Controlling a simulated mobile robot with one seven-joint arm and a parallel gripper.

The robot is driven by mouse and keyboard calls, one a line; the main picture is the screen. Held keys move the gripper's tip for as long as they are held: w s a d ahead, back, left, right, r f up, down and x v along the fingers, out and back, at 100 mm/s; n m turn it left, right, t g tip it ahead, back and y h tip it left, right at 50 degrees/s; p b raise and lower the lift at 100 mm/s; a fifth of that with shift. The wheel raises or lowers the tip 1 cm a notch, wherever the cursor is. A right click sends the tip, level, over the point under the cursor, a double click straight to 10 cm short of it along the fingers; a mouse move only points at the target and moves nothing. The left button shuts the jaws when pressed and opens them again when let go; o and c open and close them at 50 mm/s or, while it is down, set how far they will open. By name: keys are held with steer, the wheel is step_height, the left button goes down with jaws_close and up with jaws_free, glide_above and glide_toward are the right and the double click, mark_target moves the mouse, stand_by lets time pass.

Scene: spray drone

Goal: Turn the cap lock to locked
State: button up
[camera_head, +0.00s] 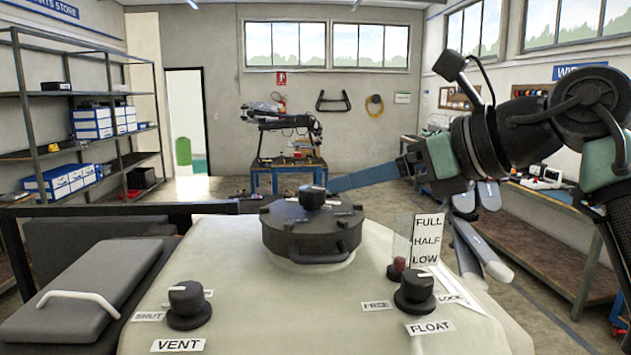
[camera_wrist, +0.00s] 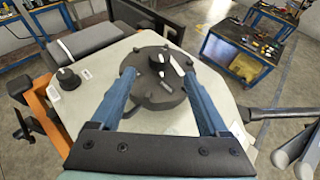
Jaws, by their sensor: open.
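A round black cap (camera_head: 312,238) with a front handle sits on top of the pale tank (camera_head: 250,290). The cap lock is the dark knob (camera_head: 312,197) at its centre, with small white labels beside it. In the wrist view, the knob (camera_wrist: 158,62) carries a white pointer mark aimed down and to the right; the label words are too small to read. My gripper (camera_wrist: 158,74) is open, its two blue fingers spread wide on either side of the knob and apart from it. In the head view, my gripper (camera_head: 335,186) reaches in from the right, just behind the knob.
The VENT knob (camera_head: 187,304) stands front left on the tank and the FLOAT knob (camera_head: 415,291) front right. A level gauge card (camera_head: 426,240) stands near the FLOAT knob. A dark arm (camera_head: 110,209) of the drone extends left. A blue workbench (camera_head: 288,178) stands behind.

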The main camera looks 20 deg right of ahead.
mark_target(316, 189)
steer(key=p+x, duration=0.3)
steer(key=x, duration=0.7)
steer(key=shift+r, duration=0.15)
jaws_close()
